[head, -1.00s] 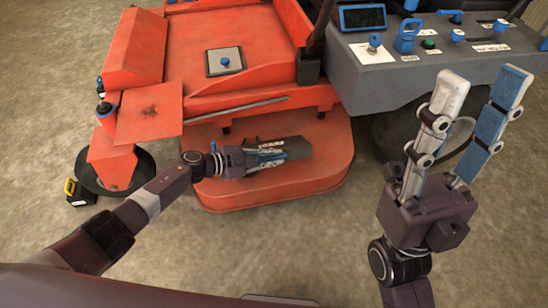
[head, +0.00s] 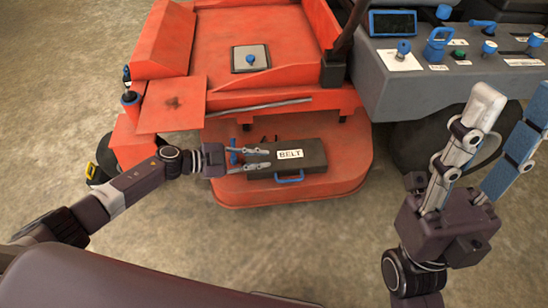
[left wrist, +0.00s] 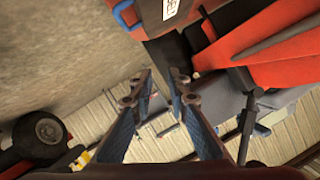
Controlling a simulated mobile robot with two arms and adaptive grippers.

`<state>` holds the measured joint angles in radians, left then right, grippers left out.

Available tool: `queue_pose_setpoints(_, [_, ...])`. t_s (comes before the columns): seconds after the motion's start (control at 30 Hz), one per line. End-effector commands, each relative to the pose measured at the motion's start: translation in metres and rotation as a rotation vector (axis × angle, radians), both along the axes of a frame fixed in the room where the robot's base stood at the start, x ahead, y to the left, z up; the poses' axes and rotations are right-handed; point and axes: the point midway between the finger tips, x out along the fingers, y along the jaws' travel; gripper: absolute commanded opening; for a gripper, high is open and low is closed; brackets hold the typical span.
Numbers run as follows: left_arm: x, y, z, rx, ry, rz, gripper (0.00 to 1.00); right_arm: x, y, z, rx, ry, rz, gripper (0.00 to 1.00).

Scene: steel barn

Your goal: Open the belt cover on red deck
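The belt cover (head: 316,158) is a dark grey box lid with a white BELT label, lying flat on the red deck (head: 345,178). Its blue handle (head: 290,178) is on the near side. My left gripper (head: 262,163) is at the cover's left end, its fingers apart and nothing seen between them. Whether they touch the cover is unclear. The left wrist view shows the fingers apart (left wrist: 163,76) and the label side of the cover (left wrist: 183,18) at the top. My right gripper (head: 507,104) is open and empty, right of the deck.
A blue knob or latch (head: 233,152) stands at the cover's left end. A grey control console (head: 430,85) with blue knobs is at upper right. A red flap (head: 172,105) and a grey rod (head: 252,107) lie behind my left arm. Bare floor lies in front.

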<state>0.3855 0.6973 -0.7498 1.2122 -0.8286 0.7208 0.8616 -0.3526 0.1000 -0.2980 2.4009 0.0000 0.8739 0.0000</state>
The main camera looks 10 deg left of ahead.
Motion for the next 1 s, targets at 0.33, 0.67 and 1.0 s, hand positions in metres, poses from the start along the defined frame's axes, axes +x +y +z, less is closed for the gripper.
queue_pose_setpoints(0.33, [-0.005,0.008,0.003,0.0,0.0,-0.002,0.16,0.0,0.0,0.0,0.0,0.0,0.0,0.4])
queue_pose_setpoints(0.67, [-0.005,0.007,0.004,-0.001,-0.001,-0.003,0.16,0.0,0.0,0.0,0.0,0.0,0.0,0.4])
queue_pose_setpoints(1.0, [-0.06,-0.11,0.09,-0.316,-0.132,-0.124,0.16,0.0,0.0,0.0,0.0,0.0,0.0,0.4])
